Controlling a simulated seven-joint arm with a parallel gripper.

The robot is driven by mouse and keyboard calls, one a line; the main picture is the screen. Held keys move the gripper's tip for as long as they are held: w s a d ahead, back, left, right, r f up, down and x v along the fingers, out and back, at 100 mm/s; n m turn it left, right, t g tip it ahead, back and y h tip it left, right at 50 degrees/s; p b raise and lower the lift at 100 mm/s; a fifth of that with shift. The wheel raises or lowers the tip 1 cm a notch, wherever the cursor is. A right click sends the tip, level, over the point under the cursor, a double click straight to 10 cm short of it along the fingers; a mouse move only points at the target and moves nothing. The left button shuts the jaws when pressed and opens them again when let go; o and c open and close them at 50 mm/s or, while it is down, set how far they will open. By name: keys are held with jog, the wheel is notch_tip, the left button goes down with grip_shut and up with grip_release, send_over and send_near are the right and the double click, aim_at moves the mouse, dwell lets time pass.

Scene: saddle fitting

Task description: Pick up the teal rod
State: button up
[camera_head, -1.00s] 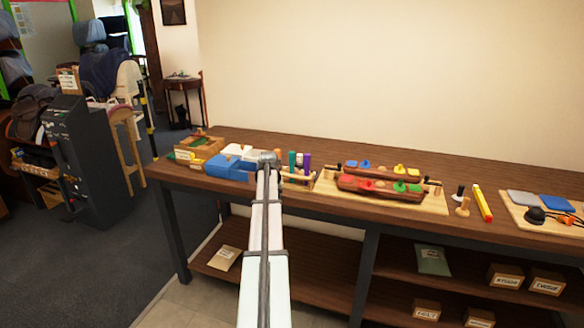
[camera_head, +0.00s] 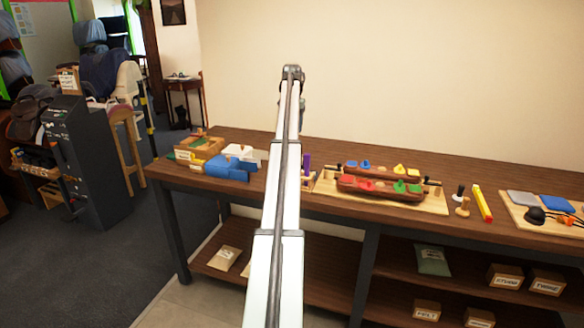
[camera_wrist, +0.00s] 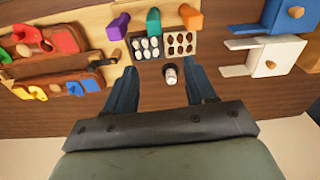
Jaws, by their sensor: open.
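In the wrist view, a green-teal rod (camera_wrist: 153,20) stands at the top of the picture, between a purple rod (camera_wrist: 117,27) and an orange rod (camera_wrist: 190,17). It is the only rod there near teal in colour. My gripper (camera_wrist: 164,72) is open, its two dark fingers apart and apart from the rods, which lie beyond the fingertips. In the head view my arm hides the green-teal rod; only the purple rod (camera_head: 306,163) shows beside it.
A small white-topped dark piece (camera_wrist: 171,74) shows between the fingers. Blue (camera_head: 226,167) and white (camera_wrist: 276,57) blocks stand to one side, a long brown holder with coloured pieces (camera_head: 380,187) to the other.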

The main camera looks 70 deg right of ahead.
jog(key=shift+m+y, duration=0.3)
jog(key=shift+m, duration=0.1)
jog(key=f, duration=0.3)
jog(key=a+f, duration=0.1)
jog(key=f, duration=0.4)
jog(key=shift+s+a+f, duration=0.2)
jog(key=shift+f, duration=0.15)
jog(key=shift+a+f, duration=0.15)
jog(key=shift+f, duration=1.2)
jog(key=shift+a+f, duration=0.1)
jog(key=shift+f, duration=1.2)
grip_shut()
